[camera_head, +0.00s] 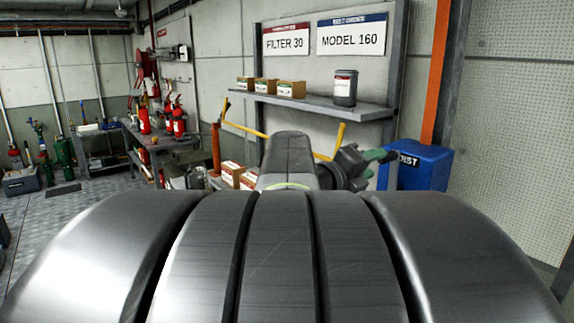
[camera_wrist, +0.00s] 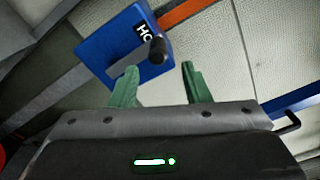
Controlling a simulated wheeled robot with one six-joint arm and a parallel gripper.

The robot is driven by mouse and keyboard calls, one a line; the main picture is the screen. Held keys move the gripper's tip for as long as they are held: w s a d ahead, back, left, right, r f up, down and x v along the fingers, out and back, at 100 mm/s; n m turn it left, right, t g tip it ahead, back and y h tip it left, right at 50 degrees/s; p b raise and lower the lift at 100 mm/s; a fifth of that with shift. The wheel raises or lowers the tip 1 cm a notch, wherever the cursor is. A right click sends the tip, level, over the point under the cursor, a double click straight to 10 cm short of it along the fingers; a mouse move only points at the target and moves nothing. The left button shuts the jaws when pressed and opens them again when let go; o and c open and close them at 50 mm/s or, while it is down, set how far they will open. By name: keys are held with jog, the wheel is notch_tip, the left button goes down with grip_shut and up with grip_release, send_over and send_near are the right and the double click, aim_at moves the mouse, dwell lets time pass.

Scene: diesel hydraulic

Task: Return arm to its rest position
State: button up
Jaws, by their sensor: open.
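My gripper (camera_head: 385,156) is raised at the right of my arm in the head view, with its green fingers pointing right, in front of the blue box. In the wrist view my gripper (camera_wrist: 158,72) has its two green fingers apart, with nothing held between them. The blue box (camera_head: 424,166) carries white lettering, partly covered in the head view. It also shows in the wrist view (camera_wrist: 105,45), tilted. A black rod-like part (camera_wrist: 157,50) stands out from its edge, just beyond the fingertips; I cannot tell whether they touch.
A shelf (camera_head: 315,104) above my gripper holds small cartons (camera_head: 291,89) and a dark canister (camera_head: 344,88). An orange post (camera_head: 437,75) stands behind the blue box. A workbench (camera_head: 165,140) with red extinguishers (camera_head: 144,121) is at the left. Floor (camera_head: 80,212) at the left is open.

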aim_at(383, 161)
jog(key=x, duration=0.6)
jog(key=shift+w+d, duration=0.2)
jog(key=shift+d, duration=0.1)
jog(key=v, duration=1.4)
jog(key=x, duration=1.4)
jog(key=shift+w+d, duration=0.1)
jog(key=shift+d, duration=0.05)
jog(key=w+a+f+n+p, duration=0.6)
jog(key=n+p, duration=0.5)
jog(key=n, duration=0.5)
jog(key=shift+w+f, duration=0.65)
jog(key=shift+f, duration=0.25)
jog(key=shift+a+r, duration=0.1)
